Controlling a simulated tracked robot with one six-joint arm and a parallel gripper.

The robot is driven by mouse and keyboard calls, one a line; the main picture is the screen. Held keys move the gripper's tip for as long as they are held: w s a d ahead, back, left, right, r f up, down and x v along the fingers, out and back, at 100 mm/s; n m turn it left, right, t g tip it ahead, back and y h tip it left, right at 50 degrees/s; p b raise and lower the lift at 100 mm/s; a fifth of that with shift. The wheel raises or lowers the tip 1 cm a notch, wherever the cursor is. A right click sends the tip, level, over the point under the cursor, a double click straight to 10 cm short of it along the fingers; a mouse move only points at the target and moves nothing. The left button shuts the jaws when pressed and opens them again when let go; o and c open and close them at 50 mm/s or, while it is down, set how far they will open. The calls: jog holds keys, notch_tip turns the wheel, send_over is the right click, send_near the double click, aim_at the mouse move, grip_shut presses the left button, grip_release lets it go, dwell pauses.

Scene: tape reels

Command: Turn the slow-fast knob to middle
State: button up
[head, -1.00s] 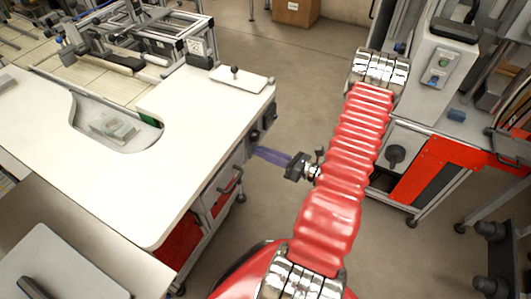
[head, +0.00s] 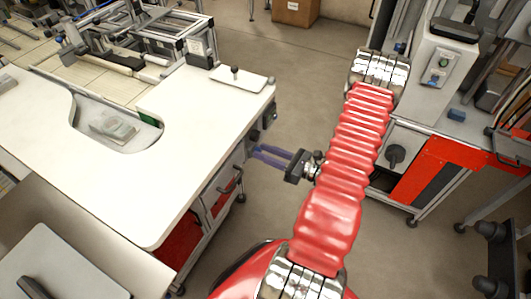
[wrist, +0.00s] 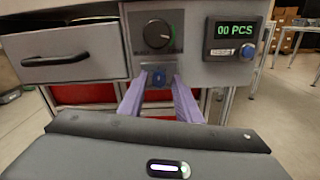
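The slow-fast knob is a round black dial (wrist: 158,33) on a dark plate on the grey cabinet front, upper middle of the wrist view. Its pointer setting is too small to read surely. In the head view the knob (head: 254,135) is a small dark shape on the cabinet's side below the white tabletop. My gripper (wrist: 160,84) has two purple fingers spread apart with nothing between them. They point at the cabinet and appear below the knob in the wrist view, not around it. In the head view my gripper (head: 256,153) is close to the panel; contact cannot be told.
The white tabletop (head: 160,180) overhangs above. Open floor (head: 300,120) lies beside the cabinet.

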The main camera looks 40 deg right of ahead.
jog(key=shift+o, duration=0.5)
jog(key=shift+s, duration=0.15)
jog(key=v, duration=1.3)
jog(key=shift+s, duration=0.25)
